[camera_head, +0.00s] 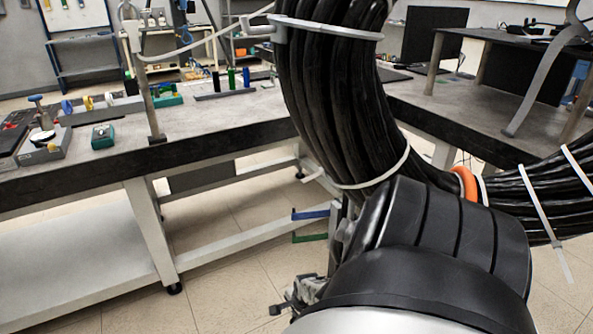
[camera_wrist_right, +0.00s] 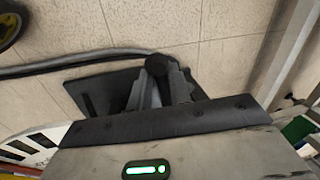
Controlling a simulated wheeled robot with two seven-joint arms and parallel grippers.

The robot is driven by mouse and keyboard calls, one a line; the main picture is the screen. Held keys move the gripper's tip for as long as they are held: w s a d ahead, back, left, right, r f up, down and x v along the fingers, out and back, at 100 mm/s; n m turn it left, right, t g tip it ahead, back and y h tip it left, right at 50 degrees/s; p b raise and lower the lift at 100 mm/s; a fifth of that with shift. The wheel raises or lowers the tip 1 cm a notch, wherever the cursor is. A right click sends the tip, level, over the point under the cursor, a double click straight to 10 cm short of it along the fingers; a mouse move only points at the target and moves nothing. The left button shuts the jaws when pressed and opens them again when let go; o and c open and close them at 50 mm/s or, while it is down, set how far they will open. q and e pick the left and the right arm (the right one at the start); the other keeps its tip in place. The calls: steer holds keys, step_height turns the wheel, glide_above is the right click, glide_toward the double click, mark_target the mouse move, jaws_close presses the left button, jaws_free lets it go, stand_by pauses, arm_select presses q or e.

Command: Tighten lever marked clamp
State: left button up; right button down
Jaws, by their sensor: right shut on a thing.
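My right gripper (camera_wrist_right: 160,75) fills the lower middle of the right wrist view. Its dark fingers are shut on a dark, round-ended piece (camera_wrist_right: 160,65); I cannot tell whether this is the clamp lever. A thin grey rod or hose (camera_wrist_right: 75,65) runs from the left edge to behind the fingertips. In the head view a small grey and black assembly (camera_head: 290,297) shows low beside my arm; it may be the same gripper. No label reading clamp is legible. My left gripper is not in view.
A grey workbench (camera_head: 225,118) with tools, bottles and a green box (camera_head: 103,136) stands at left. Blue (camera_head: 310,214) and green (camera_head: 310,238) bars stick out below it. A thick black cable bundle (camera_head: 335,90) blocks the middle. A dark-topped table (camera_head: 450,105) stands at right. Tiled floor shows between.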

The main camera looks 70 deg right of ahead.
steer(key=shift+w+a, duration=0.15)
steer(key=shift+a, duration=0.1)
steer(key=c, duration=1.4)
jaws_free()
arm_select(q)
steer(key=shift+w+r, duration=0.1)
arm_select(e)
steer(key=shift+o, duration=0.2)
steer(key=shift+d, duration=0.1)
